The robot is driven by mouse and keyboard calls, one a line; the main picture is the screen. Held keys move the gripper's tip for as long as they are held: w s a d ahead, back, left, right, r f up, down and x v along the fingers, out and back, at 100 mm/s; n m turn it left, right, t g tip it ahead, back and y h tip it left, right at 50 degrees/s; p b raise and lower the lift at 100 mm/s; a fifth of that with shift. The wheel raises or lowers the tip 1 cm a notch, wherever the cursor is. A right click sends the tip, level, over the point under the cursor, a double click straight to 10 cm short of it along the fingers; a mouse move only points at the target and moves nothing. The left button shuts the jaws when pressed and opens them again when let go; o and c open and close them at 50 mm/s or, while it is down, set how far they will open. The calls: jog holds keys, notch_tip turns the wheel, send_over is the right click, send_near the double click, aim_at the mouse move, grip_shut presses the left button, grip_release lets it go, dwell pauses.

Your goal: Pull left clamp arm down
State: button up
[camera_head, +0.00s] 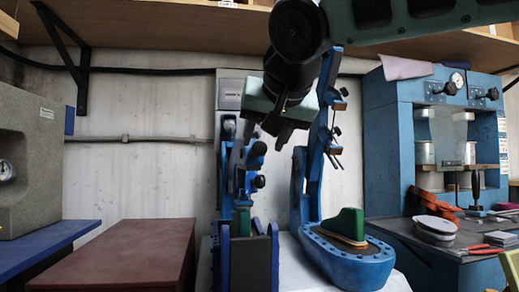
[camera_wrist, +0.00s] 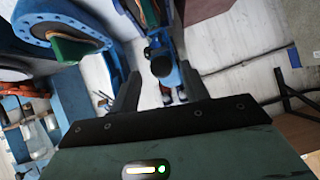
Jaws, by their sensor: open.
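A blue press with two upright clamp arms stands at the middle of the head view. The left clamp arm (camera_head: 232,165) is upright, with dark round knobs on its right side. The right clamp arm (camera_head: 325,110) also stands upright, with the blue oval sole base (camera_head: 345,262) below it. My gripper (camera_head: 276,132) is open and empty, beside the upper right of the left clamp arm. In the wrist view, my two dark fingers (camera_wrist: 160,88) stand apart, with a blue clamp part and its dark knob (camera_wrist: 162,66) showing between them. I cannot tell whether they touch.
A green last (camera_head: 349,224) rests on the oval base. A dark red table (camera_head: 140,252) stands left, and a blue machine (camera_head: 393,125) stands right. Tools lie on the grey bench (camera_head: 440,255). A wooden shelf (camera_head: 150,20) runs overhead.

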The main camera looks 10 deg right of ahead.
jog(key=p+v, duration=0.1)
jog(key=v, duration=1)
jog(key=shift+s, duration=0.1)
jog(key=s+a+f+n+g, duration=0.1)
jog(key=a+f+n+g, duration=0.15)
jog(key=f, duration=0.95)
jog(key=s+a+f+n+g, duration=0.1)
jog(key=f+n+g, duration=0.2)
jog(key=f, duration=0.8)
jog(key=s+d+f+n+g, duration=0.25)
jog(key=s+f, duration=0.45)
jog(key=f, duration=0.4)
jog(key=s+d+f+n+g, duration=0.1)
jog(key=s+d+f+g, duration=0.25)
jog(key=s+f, duration=0.5)
notch_tip(320, 180, up, 23)
jog(key=w+p, duration=0.1)
jog(key=p, duration=2.4)
jog(key=shift+w+r+p, duration=0.2)
jog(key=shift+w+p, duration=0.15)
jog(key=shift+p, duration=0.05)
